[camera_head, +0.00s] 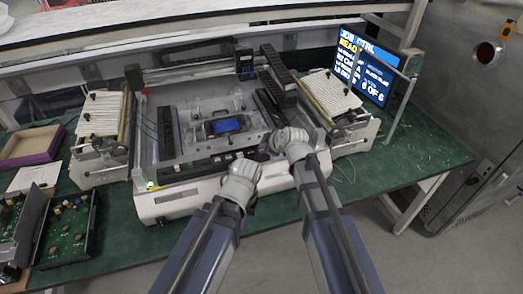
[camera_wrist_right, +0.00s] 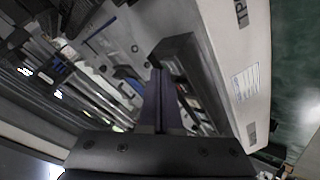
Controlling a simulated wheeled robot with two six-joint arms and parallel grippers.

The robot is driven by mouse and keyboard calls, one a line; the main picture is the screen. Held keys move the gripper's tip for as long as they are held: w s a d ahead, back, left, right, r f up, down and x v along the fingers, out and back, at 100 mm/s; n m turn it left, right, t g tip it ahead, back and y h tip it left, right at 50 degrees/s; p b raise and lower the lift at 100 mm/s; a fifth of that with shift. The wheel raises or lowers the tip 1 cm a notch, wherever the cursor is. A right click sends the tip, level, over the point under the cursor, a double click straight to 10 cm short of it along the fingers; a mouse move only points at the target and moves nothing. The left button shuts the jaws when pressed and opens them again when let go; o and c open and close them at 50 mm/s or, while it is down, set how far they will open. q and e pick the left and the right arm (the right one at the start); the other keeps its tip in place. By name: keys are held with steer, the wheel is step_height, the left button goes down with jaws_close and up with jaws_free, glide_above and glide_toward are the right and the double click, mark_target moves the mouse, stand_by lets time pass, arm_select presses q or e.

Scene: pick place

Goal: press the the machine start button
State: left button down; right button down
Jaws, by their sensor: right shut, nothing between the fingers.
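The machine (camera_head: 175,200) is a white and grey bench unit on the green table. A dark control strip (camera_head: 195,168) with small knobs or buttons runs along its front; I cannot tell which one is the start button. A small green light (camera_head: 150,185) shows at its front left corner. My right gripper (camera_head: 278,140) is over the front right part of the machine, shut and empty. In the right wrist view its closed fingers (camera_wrist_right: 160,105) point toward a dark panel (camera_wrist_right: 188,75) on the machine. My left gripper (camera_head: 262,156) is at the front edge, just left of the right one; its fingers are unclear.
A screen (camera_head: 362,65) stands at the back right. Ribbed trays (camera_head: 100,113) and (camera_head: 328,95) flank the machine. Circuit boards in dark housings (camera_head: 70,225) and a purple-edged box (camera_head: 30,147) lie at the left. The table's right end is mostly clear.

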steer(key=shift+f, duration=0.25)
stand_by(0.5)
steer(key=shift+r+p, duration=0.6)
steer(key=shift+r, duration=0.25)
